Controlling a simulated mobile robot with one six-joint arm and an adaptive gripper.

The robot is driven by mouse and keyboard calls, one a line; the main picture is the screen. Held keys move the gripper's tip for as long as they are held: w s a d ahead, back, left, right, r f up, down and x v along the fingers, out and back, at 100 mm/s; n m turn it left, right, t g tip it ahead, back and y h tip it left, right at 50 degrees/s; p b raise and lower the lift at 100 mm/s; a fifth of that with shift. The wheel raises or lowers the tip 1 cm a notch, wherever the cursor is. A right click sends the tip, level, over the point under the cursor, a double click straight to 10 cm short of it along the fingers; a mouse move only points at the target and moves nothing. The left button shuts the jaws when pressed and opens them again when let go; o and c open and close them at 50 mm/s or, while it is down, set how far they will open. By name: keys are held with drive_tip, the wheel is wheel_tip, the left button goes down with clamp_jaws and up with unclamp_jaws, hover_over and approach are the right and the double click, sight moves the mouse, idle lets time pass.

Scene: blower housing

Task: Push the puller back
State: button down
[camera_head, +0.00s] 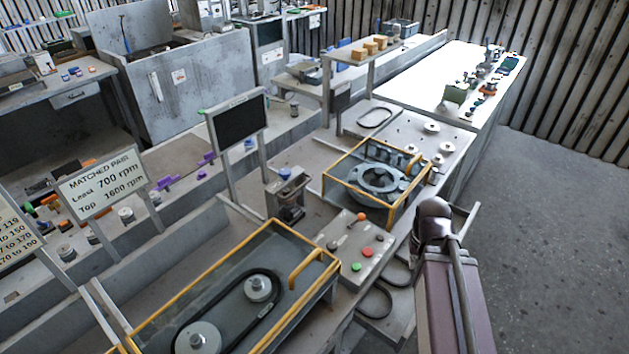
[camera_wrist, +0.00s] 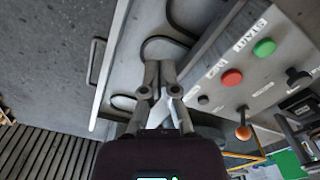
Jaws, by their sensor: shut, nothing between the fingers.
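I cannot tell for sure which thing is the puller. A grey upright device with a blue top (camera_head: 289,192) stands on the bench behind the control box (camera_head: 355,245). The control box carries red and green buttons and a lever with an orange knob (camera_head: 361,217); the knob also shows in the wrist view (camera_wrist: 243,132). My gripper (camera_wrist: 159,70) is shut and empty, above the bench's edge beside the button panel (camera_wrist: 240,75). In the head view my arm hides the gripper's fingers.
A yellow-framed guard (camera_head: 300,255) covers two pulleys and a belt. Another yellow frame (camera_head: 345,158) surrounds a round grey housing (camera_head: 378,180). Loose black belts (camera_head: 374,303) lie near the bench's front edge. The floor (camera_head: 560,230) at the right is clear.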

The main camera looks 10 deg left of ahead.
drive_tip(key=shift+a, duration=0.3)
drive_tip(key=w+a+r+m+t+y, duration=0.2)
drive_tip(key=w+a+r+m+y, duration=0.1)
drive_tip(key=w+a+m, duration=0.8)
drive_tip(key=w+a+r+m+t+y+p, duration=0.1)
drive_tip(key=w+a+r+m+t+y, duration=0.1)
drive_tip(key=w+a+m, duration=0.8)
drive_tip(key=shift+w+a+r+m+t+y, duration=0.35)
drive_tip(key=shift+a+r+m+y, duration=0.4)
drive_tip(key=shift+m+y, duration=0.7)
drive_tip(key=shift+w+d, duration=0.1)
drive_tip(key=b, duration=0.7)
approach(305, 189)
drive_tip(key=x, duration=0.4)
drive_tip(key=shift+w+a, duration=0.1)
drive_tip(key=shift+a, duration=0.1)
drive_tip(key=shift+w+a, duration=0.35)
drive_tip(key=shift+a, duration=0.35)
